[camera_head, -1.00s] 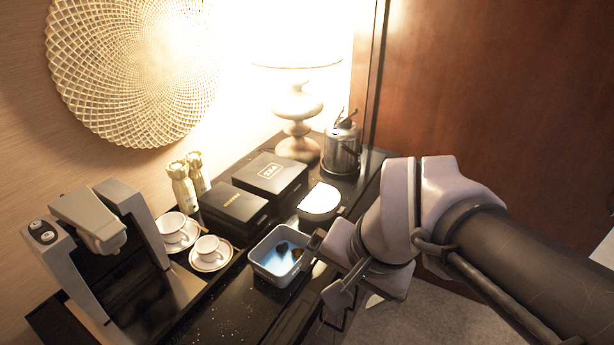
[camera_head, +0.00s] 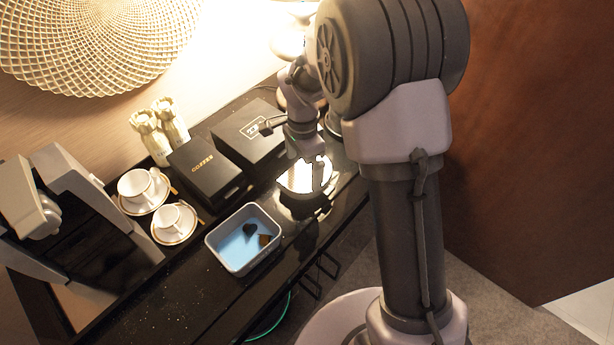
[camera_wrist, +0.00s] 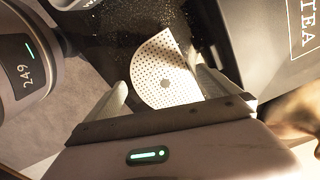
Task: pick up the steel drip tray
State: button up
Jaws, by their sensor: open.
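The steel drip tray (camera_wrist: 168,85) is a pale half-round plate with rows of small holes, lying flat on the dark counter in the wrist view. It also shows brightly lit in the head view (camera_head: 294,178), at the counter's right part. My gripper (camera_wrist: 163,79) is open, one finger on each side of the tray as seen from the wrist. Whether the fingers touch it cannot be told. In the head view my gripper (camera_head: 314,165) hangs just over the tray and hides part of it. Nothing is seen held between the fingers.
The black TEA box (camera_head: 250,134) stands close beside the tray; it also fills the right of the wrist view (camera_wrist: 262,40). The COFFEE box (camera_head: 205,170) and a blue-bottomed bin (camera_head: 237,268) are to the left. Cups (camera_head: 143,184) stand on saucers farther left.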

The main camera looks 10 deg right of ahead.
aim_at(304, 176)
notch_tip(304, 176, down, 7)
jog(key=shift+d+f+b, duration=0.1)
jog(key=shift+b, duration=0.7)
jog(key=shift+c, duration=0.2)
jog(key=c, duration=1.2)
jog(key=shift+w+r, duration=0.1)
jog(key=shift+r, duration=0.1)
jog(key=shift+c, duration=0.2)
